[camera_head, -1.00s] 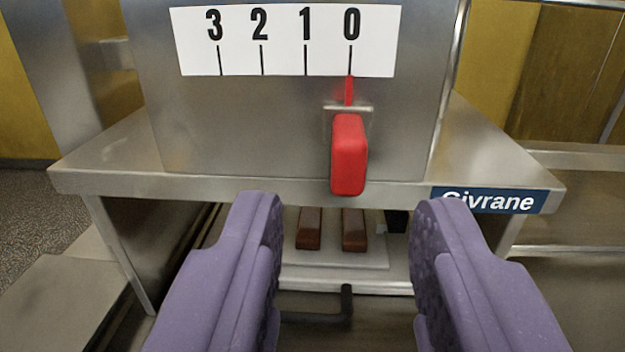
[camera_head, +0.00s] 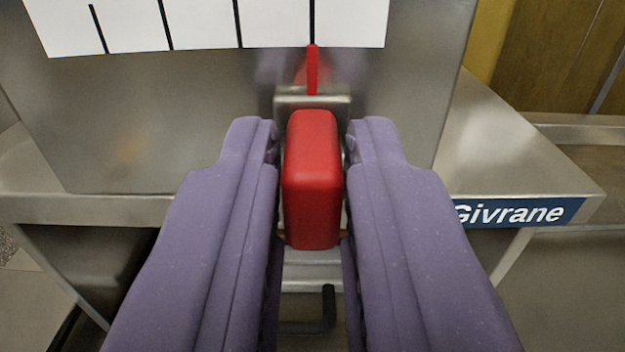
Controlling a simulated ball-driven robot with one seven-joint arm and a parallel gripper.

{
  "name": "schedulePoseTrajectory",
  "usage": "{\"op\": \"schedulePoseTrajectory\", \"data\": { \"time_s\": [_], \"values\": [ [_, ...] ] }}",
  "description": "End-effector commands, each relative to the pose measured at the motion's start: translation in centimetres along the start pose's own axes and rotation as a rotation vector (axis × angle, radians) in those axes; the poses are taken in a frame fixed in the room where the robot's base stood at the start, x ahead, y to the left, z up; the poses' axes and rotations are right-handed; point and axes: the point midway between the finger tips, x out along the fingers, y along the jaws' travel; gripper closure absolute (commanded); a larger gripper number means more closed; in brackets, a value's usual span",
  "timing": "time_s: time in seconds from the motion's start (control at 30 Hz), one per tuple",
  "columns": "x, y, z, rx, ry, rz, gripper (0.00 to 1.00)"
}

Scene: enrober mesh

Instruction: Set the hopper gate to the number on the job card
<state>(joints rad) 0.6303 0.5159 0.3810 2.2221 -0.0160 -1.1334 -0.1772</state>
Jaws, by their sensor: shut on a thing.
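The red gate handle (camera_head: 312,185) is in the middle of the view, on the front of the steel hopper (camera_head: 180,130). Its thin red pointer (camera_head: 312,72) points up at the rightmost tick of the white scale (camera_head: 200,22), the one that read 0 a second ago. The numbers are now cut off above the view. My gripper (camera_head: 312,150) has one purple finger on each side of the handle and is shut on it. No job card is in view.
A steel ledge (camera_head: 520,160) with a blue Givrane label (camera_head: 520,213) juts out at the right. A dark bent handle (camera_head: 325,310) shows below, between my fingers. The chocolate bars seen earlier are hidden.

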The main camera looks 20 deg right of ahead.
Motion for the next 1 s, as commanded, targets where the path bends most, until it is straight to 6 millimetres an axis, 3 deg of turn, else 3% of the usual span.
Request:
{"op": "schedulePoseTrajectory", "data": {
  "time_s": [0.13, 0.4, 0.73, 0.77, 0.83, 1.0],
  "values": [
    [0.0, -1.2, 0.2, -0.001, 0.001, -0.005, 1.00],
    [0.0, -6.0, 0.2, -0.001, 0.003, -0.004, 1.00],
    [0.0, -6.6, 0.0, 0.000, 0.000, -0.004, 1.00],
    [0.0, -6.6, 0.0, 0.000, 0.000, -0.005, 0.79],
    [0.0, -6.6, 0.0, 0.000, 0.000, -0.004, 0.63],
    [0.0, -6.5, 0.0, 0.000, 0.000, -0.002, 0.60]
  ]
}}
